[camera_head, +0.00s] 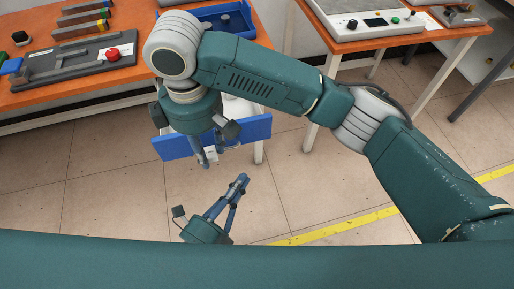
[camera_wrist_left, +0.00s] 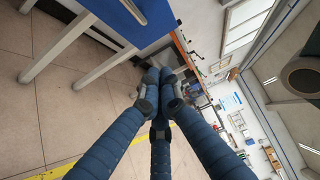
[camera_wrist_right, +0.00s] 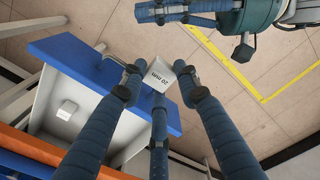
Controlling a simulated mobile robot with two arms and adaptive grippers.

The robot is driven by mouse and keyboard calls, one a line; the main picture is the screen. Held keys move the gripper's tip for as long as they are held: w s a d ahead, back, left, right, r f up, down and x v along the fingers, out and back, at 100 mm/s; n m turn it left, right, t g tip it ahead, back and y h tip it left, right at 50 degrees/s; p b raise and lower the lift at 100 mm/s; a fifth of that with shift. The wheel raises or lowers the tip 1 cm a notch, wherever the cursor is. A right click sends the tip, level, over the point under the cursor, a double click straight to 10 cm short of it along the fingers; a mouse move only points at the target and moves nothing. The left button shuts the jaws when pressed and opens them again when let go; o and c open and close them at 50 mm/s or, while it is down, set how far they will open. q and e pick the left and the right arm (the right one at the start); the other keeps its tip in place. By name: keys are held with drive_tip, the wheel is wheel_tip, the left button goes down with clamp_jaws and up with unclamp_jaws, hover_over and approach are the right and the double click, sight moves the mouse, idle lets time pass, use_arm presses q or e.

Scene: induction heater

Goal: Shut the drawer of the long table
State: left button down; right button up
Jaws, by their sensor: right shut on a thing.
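The drawer of the long table stands open, its blue front (camera_head: 245,132) jutting out below the orange tabletop. The blue front also shows in the right wrist view (camera_wrist_right: 85,62). My right gripper (camera_head: 212,158) is at the drawer front, shut on a white block marked "20 mm" (camera_wrist_right: 160,73). I cannot tell whether the block is fixed to the front. My left gripper (camera_head: 242,179) is empty, its fingers together, in front of the drawer and apart from it. My right arm hides part of the drawer in the head view.
The long table (camera_head: 130,76) carries a grey device with a red button (camera_head: 112,53) and a blue tray (camera_head: 238,22). Another small white block (camera_wrist_right: 67,110) lies inside the drawer. A second orange table (camera_head: 395,42) stands at the right. The floor before the drawer is clear.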

drive_tip(key=shift+r, duration=0.15)
drive_tip(key=shift+w+r, duration=0.1)
use_arm(q)
drive_tip(key=a+x, duration=0.1)
drive_tip(key=x, duration=0.3)
drive_tip(key=w+x, duration=0.1)
drive_tip(key=x, duration=0.3)
drive_tip(key=a+x, duration=0.1)
drive_tip(key=x, duration=0.3)
drive_tip(key=shift+w+a+f, duration=0.1)
drive_tip(key=shift+w+a, duration=0.15)
